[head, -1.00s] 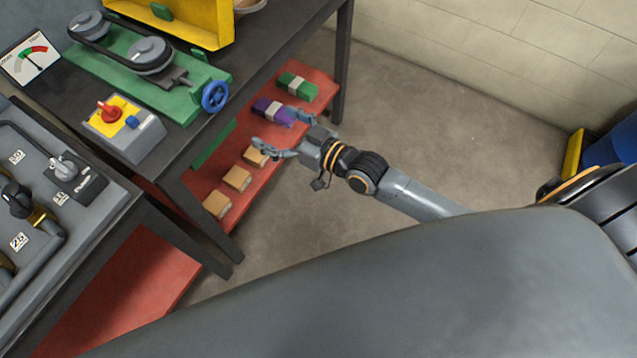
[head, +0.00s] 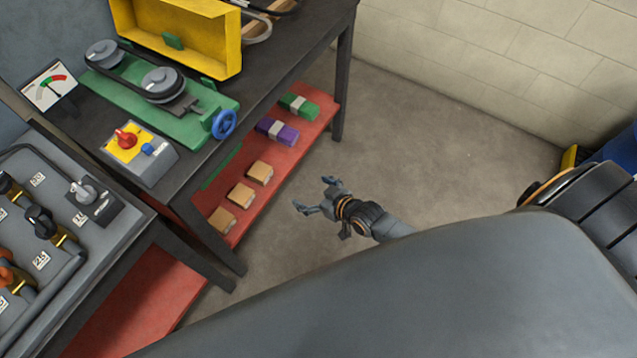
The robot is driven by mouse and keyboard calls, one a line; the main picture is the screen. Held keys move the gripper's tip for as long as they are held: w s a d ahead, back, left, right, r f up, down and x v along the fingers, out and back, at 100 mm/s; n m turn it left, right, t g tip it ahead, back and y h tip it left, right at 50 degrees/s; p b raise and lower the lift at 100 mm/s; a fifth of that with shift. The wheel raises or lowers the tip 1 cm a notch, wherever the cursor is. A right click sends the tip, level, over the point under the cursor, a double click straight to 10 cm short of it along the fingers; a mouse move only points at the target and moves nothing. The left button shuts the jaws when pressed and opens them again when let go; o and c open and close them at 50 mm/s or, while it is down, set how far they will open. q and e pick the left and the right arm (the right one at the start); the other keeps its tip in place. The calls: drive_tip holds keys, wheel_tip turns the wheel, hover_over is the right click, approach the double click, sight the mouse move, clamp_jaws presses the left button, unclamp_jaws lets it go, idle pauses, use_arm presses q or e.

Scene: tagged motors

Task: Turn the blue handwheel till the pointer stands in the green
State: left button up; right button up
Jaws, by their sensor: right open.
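The blue handwheel (head: 224,124) is on the front right end of the green belt-drive base (head: 195,112) on the dark bench. The gauge (head: 50,87) stands at the back left of the bench. It has a white face with a red and green arc. Its pointer is too small to tell surely against the arc. My right gripper (head: 313,196) is open and empty over the floor, right of the bench's lower shelf, well apart from the handwheel and lower right of it in the view. My left gripper is not in view.
A control box (head: 138,154) with a red switch and blue button stands left of the handwheel. A yellow bin (head: 182,30) is behind. The red shelf (head: 300,118) below holds several packages. A grey panel (head: 105,222) is at left. The floor beside the bench is clear.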

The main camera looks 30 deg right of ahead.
drive_tip(key=shift+g+h, duration=0.4)
drive_tip(key=shift+g, duration=0.3)
drive_tip(key=shift+s+d+f+p, duration=0.3)
drive_tip(key=shift+s+f, duration=0.55)
drive_tip(key=shift+f, duration=0.25)
drive_tip(key=shift+s+d+f+p, duration=0.2)
drive_tip(key=shift+s+d+f, duration=0.1)
drive_tip(key=shift+s+f, duration=0.65)
drive_tip(key=shift+w+f, duration=0.1)
drive_tip(key=shift+w, duration=0.05)
drive_tip(key=s+d+f+g+h, duration=0.2)
drive_tip(key=s+d+f+g, duration=0.15)
drive_tip(key=s+f, duration=1)
drive_tip(key=s+f+g, duration=0.2)
drive_tip(key=s+f, duration=0.1)
drive_tip(key=s, duration=0.7)
drive_tip(key=s+f+g+h, duration=0.1)
drive_tip(key=s+f+g, duration=0.2)
drive_tip(key=s, duration=0.8)
drive_tip(key=shift+s+a+f+m, duration=0.2)
drive_tip(key=shift+s+f+m, duration=0.05)
drive_tip(key=shift+f+m, duration=0.15)
